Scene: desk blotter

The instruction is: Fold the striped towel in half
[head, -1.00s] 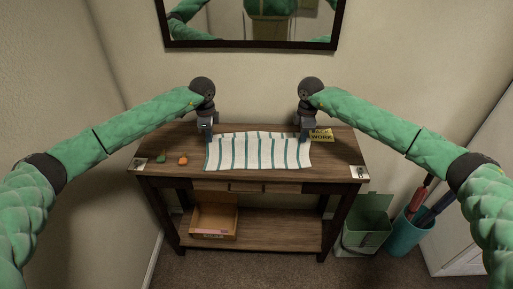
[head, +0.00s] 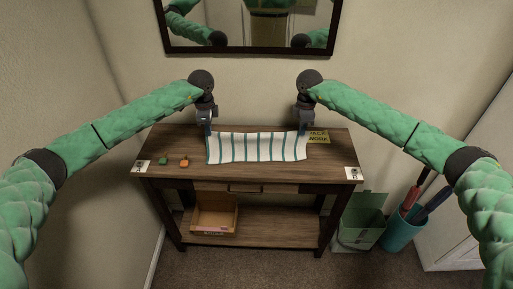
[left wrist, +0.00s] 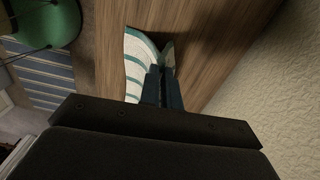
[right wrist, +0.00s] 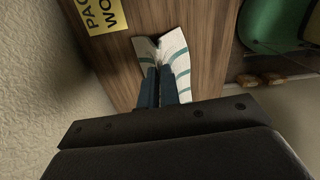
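The white towel with teal stripes (head: 257,148) lies across the middle of the desk, its stripes running from back to front. My left gripper (head: 208,131) is at its back left corner. In the left wrist view its fingers (left wrist: 161,88) are close together on the towel's edge (left wrist: 136,58), with a small grey flap beyond them. My right gripper (head: 303,132) is at the back right corner. In the right wrist view its fingers (right wrist: 158,86) pinch the towel (right wrist: 177,52), which creases between them. The pinched cloth is partly hidden by the fingers.
A green object (head: 163,160) and an orange object (head: 184,162) lie left of the towel. White cards (head: 353,173) sit at the front corners. A mirror (head: 250,30) hangs behind. The desk front (head: 255,174) is clear.

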